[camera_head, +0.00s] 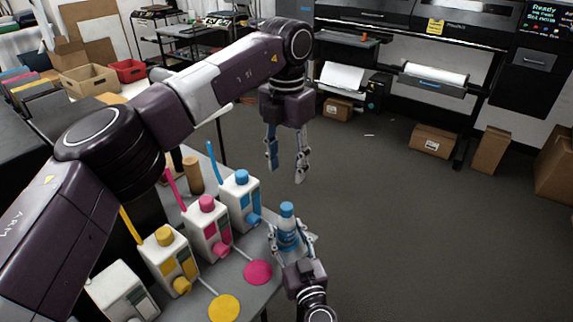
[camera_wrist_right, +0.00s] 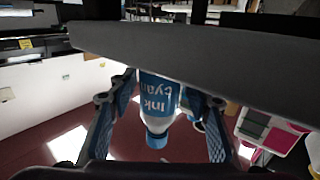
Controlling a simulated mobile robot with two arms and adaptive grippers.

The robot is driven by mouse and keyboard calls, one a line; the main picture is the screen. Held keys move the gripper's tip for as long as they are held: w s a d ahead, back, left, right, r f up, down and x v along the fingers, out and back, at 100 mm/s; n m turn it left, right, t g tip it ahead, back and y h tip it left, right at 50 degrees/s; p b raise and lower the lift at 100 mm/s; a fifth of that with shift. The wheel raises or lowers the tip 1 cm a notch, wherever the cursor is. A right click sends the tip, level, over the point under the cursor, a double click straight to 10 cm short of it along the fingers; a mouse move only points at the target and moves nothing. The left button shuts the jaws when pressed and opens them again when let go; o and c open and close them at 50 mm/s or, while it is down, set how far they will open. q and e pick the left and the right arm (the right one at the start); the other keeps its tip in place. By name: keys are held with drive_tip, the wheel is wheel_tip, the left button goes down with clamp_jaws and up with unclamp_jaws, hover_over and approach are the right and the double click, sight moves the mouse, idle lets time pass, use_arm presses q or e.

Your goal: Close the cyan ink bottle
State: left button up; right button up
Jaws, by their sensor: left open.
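The cyan ink bottle (camera_head: 288,238) stands upright near the right edge of the grey table, with a blue cap on its top. It also shows in the right wrist view (camera_wrist_right: 158,100), upside down, with its label facing the camera and the blue cap (camera_wrist_right: 158,138) at the lower end. My right gripper (camera_head: 288,240) has its fingers on both sides of the bottle body and appears shut on it. I cannot tell if the bottle rests on the table. My left gripper (camera_head: 287,168) is open and empty, pointing down above the bottle with a clear gap.
White ink tanks with cyan (camera_head: 241,199), magenta (camera_head: 206,225) and yellow (camera_head: 165,258) caps stand left of the bottle. A magenta disc (camera_head: 258,272) and a yellow disc (camera_head: 223,308) lie on the table. Floor beyond the right edge is clear; large printers (camera_head: 420,35) stand behind.

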drive_tip(key=shift+o, duration=0.3)
drive_tip(key=shift+s+d+f, duration=0.1)
drive_tip(key=shift+s, duration=0.15)
drive_tip(key=v, duration=1.1)
drive_tip(key=shift+s, duration=0.2)
drive_tip(key=shift+d, duration=0.1)
